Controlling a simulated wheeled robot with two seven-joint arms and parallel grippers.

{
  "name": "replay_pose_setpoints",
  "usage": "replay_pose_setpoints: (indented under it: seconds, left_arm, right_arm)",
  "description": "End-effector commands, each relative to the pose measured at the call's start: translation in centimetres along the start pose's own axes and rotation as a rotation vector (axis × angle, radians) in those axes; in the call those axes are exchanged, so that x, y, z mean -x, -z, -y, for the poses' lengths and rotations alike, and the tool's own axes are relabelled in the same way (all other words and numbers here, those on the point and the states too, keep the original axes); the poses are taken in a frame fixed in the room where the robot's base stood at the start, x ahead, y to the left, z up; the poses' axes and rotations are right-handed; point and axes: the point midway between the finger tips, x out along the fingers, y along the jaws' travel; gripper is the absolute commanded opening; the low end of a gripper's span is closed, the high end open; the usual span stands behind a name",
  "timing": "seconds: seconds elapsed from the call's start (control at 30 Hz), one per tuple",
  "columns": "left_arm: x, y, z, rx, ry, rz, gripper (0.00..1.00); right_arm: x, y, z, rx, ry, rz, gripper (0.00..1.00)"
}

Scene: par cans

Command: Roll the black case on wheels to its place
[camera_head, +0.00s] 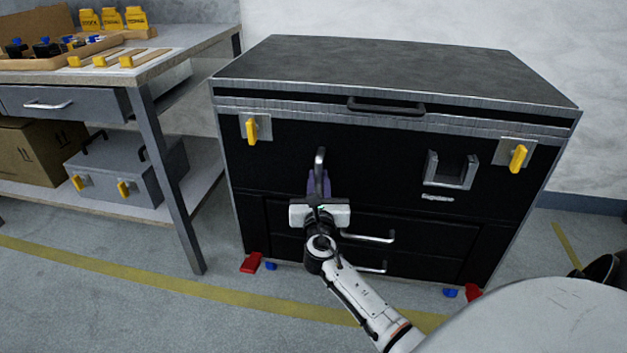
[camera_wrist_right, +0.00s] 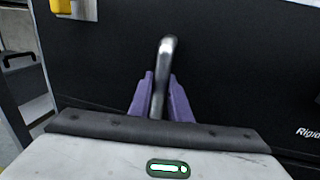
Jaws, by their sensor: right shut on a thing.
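The black case (camera_head: 285,165) stands upright on the floor against the wall, its lid closed and yellow latches at both front corners. Red and blue pieces show at its bottom corners. My right gripper (camera_head: 319,183) is at the case's front, left of the middle. Its purple fingers are shut on a vertical metal handle (camera_head: 320,158). In the right wrist view the handle (camera_wrist_right: 166,55) rises between the two fingers (camera_wrist_right: 160,98). My left gripper is not in view.
A workbench (camera_head: 190,45) with yellow-handled items stands close at the left, with a grey case (camera_head: 125,170) and a cardboard box (camera_head: 40,155) on its lower shelf. A yellow line (camera_head: 200,290) crosses the floor in front. A dark round object (camera_head: 600,270) is at the right.

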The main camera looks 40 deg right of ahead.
Motion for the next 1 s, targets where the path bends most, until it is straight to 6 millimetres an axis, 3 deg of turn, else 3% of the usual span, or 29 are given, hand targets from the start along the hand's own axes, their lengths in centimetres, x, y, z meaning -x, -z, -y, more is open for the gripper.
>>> replay_pose_setpoints:
  seconds: [0.37, 0.4, 0.5, 0.83, 1.0]
  left_arm:
    - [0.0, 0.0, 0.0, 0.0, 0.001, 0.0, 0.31]
    - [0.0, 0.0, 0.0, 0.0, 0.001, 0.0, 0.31]
    - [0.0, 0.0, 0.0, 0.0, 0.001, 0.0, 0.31]
    - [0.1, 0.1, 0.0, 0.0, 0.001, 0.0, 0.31]
    - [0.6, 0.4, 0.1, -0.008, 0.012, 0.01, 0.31]
  right_arm:
    - [-0.1, 0.0, -0.4, 0.0, -0.007, 0.0, 0.0]
    - [-0.1, 0.0, -0.4, 0.0, -0.007, 0.0, 0.2]
    - [-0.1, 0.0, -0.4, 0.0, -0.007, 0.0, 0.36]
    - [0.2, 0.0, -0.2, 0.001, -0.003, -0.001, 0.36]
    - [2.4, -0.2, -0.2, -0.001, -0.005, -0.002, 0.36]
